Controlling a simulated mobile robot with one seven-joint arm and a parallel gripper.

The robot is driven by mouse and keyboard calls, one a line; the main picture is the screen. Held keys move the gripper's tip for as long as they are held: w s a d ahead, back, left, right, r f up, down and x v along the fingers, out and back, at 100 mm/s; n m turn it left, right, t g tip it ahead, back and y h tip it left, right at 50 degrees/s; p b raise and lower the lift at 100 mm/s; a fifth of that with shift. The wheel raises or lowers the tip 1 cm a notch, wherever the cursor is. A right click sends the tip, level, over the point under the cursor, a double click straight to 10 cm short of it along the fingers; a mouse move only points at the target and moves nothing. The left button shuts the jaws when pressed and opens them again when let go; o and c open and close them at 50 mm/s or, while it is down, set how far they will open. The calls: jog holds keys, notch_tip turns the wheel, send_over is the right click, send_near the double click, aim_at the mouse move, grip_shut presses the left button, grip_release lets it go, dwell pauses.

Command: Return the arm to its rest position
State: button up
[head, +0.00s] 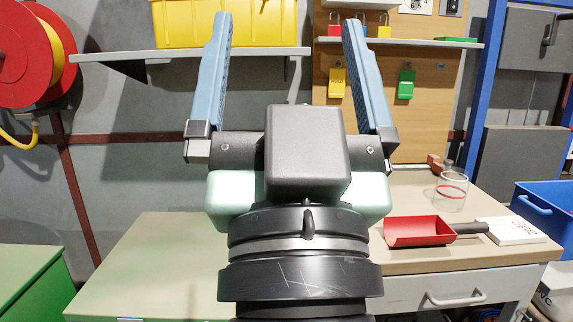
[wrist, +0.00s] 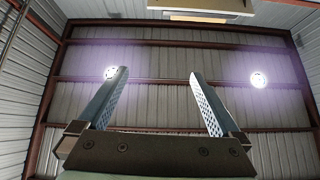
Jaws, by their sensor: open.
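My gripper (head: 285,30) stands upright in the middle of the head view, with its two blue fingers pointing up and wide apart. Nothing is between them. In the wrist view my gripper (wrist: 160,85) is also open and empty, and it points toward the ceiling (wrist: 160,105). My arm hides part of the workbench (head: 150,255) behind it. The gripper touches nothing that I can see.
A red scoop (head: 420,232), a clear glass jar (head: 451,192) and a white card (head: 512,231) are on the bench at right. A yellow bin (head: 180,25) sits on a wall shelf (head: 100,57). A blue crate (head: 540,205) is at far right. The bench's left part is clear.

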notch_tip(320, 180, up, 41)
jog(key=s+t+h+p, duration=0.1)
jog(key=s+p, duration=0.1)
jog(key=p, duration=3.5)
jog(key=shift+s+a+f+p, duration=0.15)
jog(key=shift+s+f+p, duration=0.1)
jog(key=shift+p, duration=0.15)
